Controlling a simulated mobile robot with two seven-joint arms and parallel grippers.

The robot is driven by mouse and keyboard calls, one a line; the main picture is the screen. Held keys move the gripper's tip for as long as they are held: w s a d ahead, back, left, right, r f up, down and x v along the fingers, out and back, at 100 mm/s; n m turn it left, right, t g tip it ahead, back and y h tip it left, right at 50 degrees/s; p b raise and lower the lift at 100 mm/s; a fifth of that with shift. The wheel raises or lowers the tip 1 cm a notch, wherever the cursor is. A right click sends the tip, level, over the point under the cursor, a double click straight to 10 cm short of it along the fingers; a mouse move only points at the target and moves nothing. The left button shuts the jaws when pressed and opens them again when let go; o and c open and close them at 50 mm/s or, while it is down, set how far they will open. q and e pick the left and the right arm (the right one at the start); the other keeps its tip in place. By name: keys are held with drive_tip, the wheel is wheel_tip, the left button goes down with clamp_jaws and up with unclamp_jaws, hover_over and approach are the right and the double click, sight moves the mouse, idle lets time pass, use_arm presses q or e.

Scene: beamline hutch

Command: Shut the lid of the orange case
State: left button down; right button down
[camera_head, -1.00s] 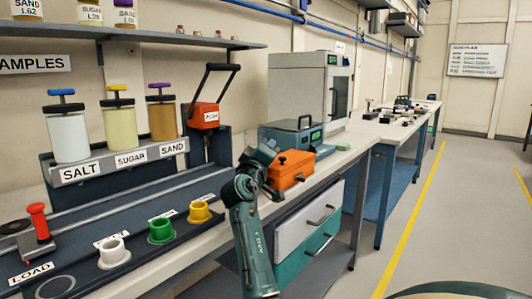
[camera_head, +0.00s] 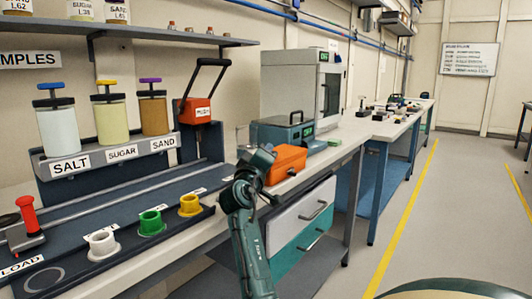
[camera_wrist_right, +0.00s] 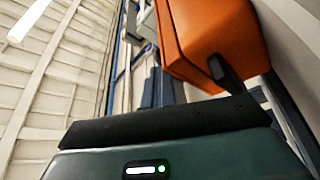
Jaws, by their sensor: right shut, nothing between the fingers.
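The orange case (camera_head: 288,163) sits near the front edge of the bench, just beyond my right arm. In the right wrist view it fills the upper right (camera_wrist_right: 215,35), with a seam along its side. I cannot tell whether its lid is fully down. My right gripper (camera_head: 271,198) is at the near left side of the case, and the wrist covers part of that side. In the wrist view the shut, empty fingers (camera_wrist_right: 226,72) overlap the case's lower edge; contact is unclear. My left gripper is out of view.
A blue-grey device (camera_head: 284,131) stands right behind the case, with a tall grey cabinet (camera_head: 292,85) beyond. A rack of labelled jars (camera_head: 112,155) and coloured cups (camera_head: 151,223) are to the left. Drawers (camera_head: 300,218) are below. The floor at right is clear.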

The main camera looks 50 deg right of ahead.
drive_tip(key=shift+f, duration=0.25)
drive_tip(key=shift+s+a, duration=0.15)
drive_tip(key=shift+a, duration=0.1)
drive_tip(key=r+v, duration=0.3)
drive_tip(key=v, duration=1.1)
drive_tip(key=shift+s+a+p, duration=0.15)
drive_tip(key=shift+a+p, duration=0.2)
drive_tip(key=shift+p, duration=0.1)
